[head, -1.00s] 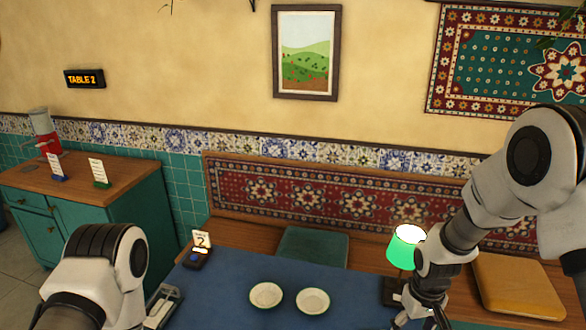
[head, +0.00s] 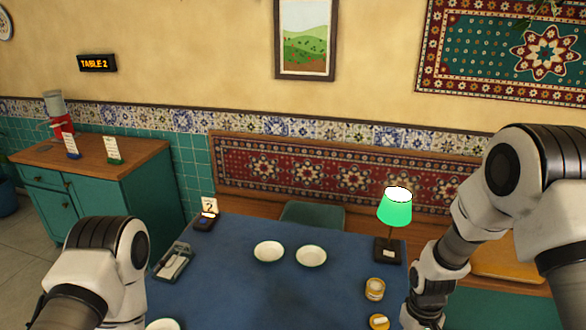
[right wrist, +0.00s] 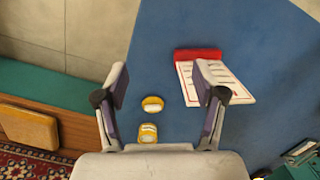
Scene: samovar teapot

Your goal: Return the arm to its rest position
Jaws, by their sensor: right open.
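My right arm comes down at the right of the head view, over the table's right edge. My right gripper shows in the right wrist view (right wrist: 163,75), with its two fingers wide apart and nothing between them. It is above the blue table (right wrist: 165,40). In the head view its fingertips are cut off by the bottom edge. My left arm (head: 98,262) stands at the lower left of the head view, and its gripper is out of the picture.
The table carries a green-shaded lamp (head: 394,208), two white plates (head: 269,251) (head: 311,256), a number stand (head: 207,215), a tray (head: 172,262), and two small yellow-rimmed round things (head: 375,289) (head: 379,321). A red-topped menu sheet (right wrist: 212,82) lies near the right gripper.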

